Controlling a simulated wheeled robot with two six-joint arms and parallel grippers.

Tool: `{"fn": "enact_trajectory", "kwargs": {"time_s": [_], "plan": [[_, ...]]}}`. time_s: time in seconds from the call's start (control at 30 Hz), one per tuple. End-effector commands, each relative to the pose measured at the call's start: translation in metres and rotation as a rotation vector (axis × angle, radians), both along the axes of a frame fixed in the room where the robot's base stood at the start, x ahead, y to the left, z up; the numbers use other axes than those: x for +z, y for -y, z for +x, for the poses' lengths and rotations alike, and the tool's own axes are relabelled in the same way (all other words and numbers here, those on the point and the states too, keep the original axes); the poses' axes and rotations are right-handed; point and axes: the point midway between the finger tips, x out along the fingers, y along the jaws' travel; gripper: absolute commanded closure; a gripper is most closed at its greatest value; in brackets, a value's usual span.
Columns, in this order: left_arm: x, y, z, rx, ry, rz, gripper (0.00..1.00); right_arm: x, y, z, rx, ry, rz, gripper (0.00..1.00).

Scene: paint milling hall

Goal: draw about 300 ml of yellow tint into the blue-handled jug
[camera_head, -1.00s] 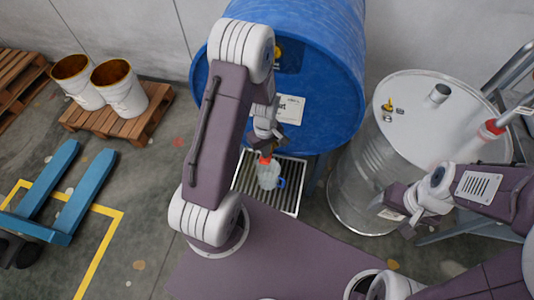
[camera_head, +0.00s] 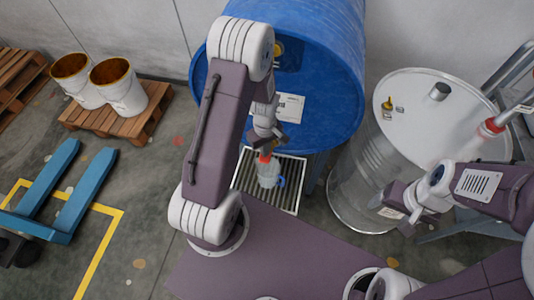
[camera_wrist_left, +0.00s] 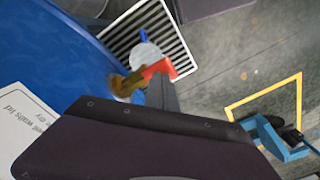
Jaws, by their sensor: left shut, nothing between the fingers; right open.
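The blue drum (camera_head: 320,75) lies on its side with a label on its face. Its brass tap (camera_wrist_left: 124,84) with a red lever (camera_wrist_left: 158,68) shows in the left wrist view; in the head view only the red part (camera_head: 264,158) shows clearly. The jug (camera_head: 268,177), pale with a blue handle (camera_head: 280,182), stands upright on the grate below the tap; its fill level cannot be made out. My left gripper (camera_head: 272,142) is shut and empty, close above the tap; contact with the lever cannot be told. My right gripper (camera_head: 384,204) is open and empty, beside the steel drum.
The slatted grate (camera_head: 291,170) lies under the drum's front. An upright steel drum (camera_head: 412,95) stands to the right. Two white buckets (camera_head: 120,92) sit on a wooden pallet (camera_head: 120,128) at the left, near a blue pallet jack (camera_head: 60,200).

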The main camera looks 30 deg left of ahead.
Motion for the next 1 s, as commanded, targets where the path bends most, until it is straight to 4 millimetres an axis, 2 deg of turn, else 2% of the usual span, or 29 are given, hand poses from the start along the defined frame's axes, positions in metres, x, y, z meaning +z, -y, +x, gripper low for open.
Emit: {"fn": "enact_trajectory", "kwargs": {"time_s": [0.27, 1.0], "plan": [[-0.004, 0.000, 0.000, 0.000, 0.000, 0.000, 1.00, -0.004, 0.000, 0.000, 0.000, 0.000, 0.000, 0.25], [-0.042, 0.000, 0.000, 0.000, 0.000, 0.000, 1.00, -0.032, 0.000, 0.000, 0.000, 0.000, 0.000, 0.25]]}}
